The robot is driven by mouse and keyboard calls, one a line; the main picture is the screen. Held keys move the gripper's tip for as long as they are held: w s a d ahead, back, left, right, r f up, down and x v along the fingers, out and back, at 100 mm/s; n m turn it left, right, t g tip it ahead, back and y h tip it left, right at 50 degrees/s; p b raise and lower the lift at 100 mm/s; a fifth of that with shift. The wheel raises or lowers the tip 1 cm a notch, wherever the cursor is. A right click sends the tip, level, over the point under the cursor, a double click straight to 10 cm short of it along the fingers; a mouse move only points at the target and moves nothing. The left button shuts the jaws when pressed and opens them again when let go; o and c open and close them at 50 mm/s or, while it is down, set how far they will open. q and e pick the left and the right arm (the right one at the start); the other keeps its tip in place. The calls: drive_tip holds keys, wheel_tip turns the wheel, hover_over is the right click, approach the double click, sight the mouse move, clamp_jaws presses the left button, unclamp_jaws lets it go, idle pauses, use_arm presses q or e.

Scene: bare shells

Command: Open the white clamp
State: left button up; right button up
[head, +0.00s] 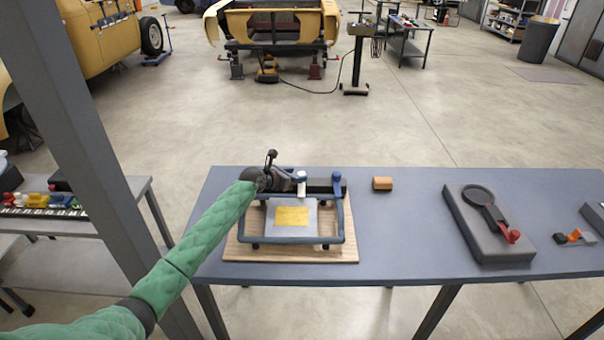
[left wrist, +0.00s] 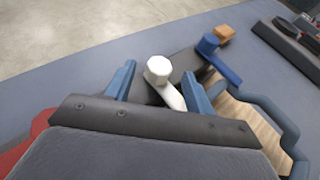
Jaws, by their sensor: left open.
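The white clamp (head: 301,186) is on the dark bar at the back of a blue-framed press (head: 290,240). In the left wrist view the white clamp (left wrist: 172,92) has a faceted knob on top and a white lever below. My left gripper (head: 296,178) is open, and its two blue fingers stand on either side of the clamp's knob. I cannot tell whether they touch it. A blue clamp (head: 337,178) sits at the bar's right end and also shows in the left wrist view (left wrist: 222,64). My right gripper is not in view.
The press has a wooden base (head: 347,254) and stands on a blue-grey table (head: 400,230). An orange-brown block (head: 382,183) lies right of it. A grey device with a round black part (head: 488,225) is farther right. A grey post (head: 95,150) rises at left.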

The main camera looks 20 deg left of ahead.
sight(300, 174)
use_arm(q)
drive_tip(key=shift+p+x, duration=0.45)
drive_tip(key=shift+x, duration=1.65)
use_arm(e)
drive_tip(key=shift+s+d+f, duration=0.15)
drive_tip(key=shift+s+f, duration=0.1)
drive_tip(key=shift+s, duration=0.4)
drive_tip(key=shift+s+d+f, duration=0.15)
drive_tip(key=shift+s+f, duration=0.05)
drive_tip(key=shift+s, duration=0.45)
use_arm(q)
clamp_jaws()
